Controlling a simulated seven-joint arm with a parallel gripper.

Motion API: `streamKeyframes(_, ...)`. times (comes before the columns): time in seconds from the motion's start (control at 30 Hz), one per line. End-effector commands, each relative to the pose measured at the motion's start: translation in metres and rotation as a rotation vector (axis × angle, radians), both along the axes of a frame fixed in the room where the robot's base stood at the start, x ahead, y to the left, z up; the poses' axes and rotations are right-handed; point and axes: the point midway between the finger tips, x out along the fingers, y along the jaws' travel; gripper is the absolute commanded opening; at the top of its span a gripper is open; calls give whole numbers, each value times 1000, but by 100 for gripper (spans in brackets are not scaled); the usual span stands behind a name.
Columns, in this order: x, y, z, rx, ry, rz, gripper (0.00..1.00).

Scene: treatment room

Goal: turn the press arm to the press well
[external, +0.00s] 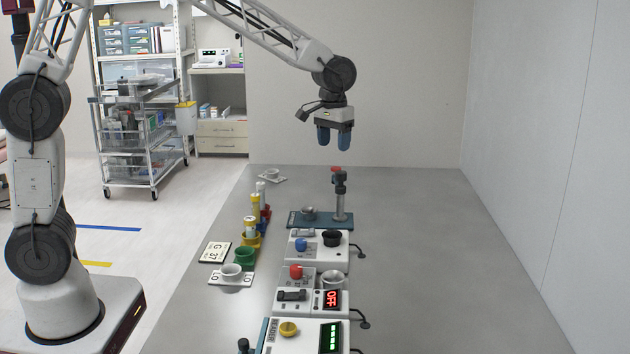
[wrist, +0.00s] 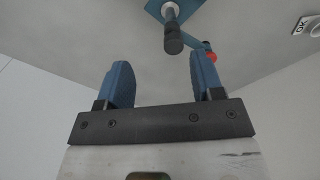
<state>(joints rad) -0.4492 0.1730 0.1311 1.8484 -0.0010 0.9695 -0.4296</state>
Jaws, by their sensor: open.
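The press stands at the far end of the row on the table, with a dark blue base (external: 322,222) and an upright grey post (external: 340,203). A dark head with a red knob (external: 337,168) tops the post. A small grey cup that looks like the press well (external: 309,213) sits on the base left of the post. In the wrist view the dark post top (wrist: 173,40) shows, with a short blue arm (wrist: 196,43) and the red knob (wrist: 211,57) to its right; the well is out of view. My gripper (external: 335,138) is open and empty above the press, its blue fingers (wrist: 161,62) apart.
Devices with blue, red and yellow knobs (external: 289,328) line the table toward the camera. The table's right side (external: 430,270) is clear.

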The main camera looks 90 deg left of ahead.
Motion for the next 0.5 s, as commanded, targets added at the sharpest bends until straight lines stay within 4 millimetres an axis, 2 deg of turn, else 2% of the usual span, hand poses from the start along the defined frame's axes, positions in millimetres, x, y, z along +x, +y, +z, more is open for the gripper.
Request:
streamKeyframes(0.03, 5, 12, -7, -2, 5, 18, 61)
streamKeyframes(0.2, 16, 37, -21, -7, 15, 63, 61)
streamKeyframes(0.5, 20, 47, -27, -8, 18, 82, 61)
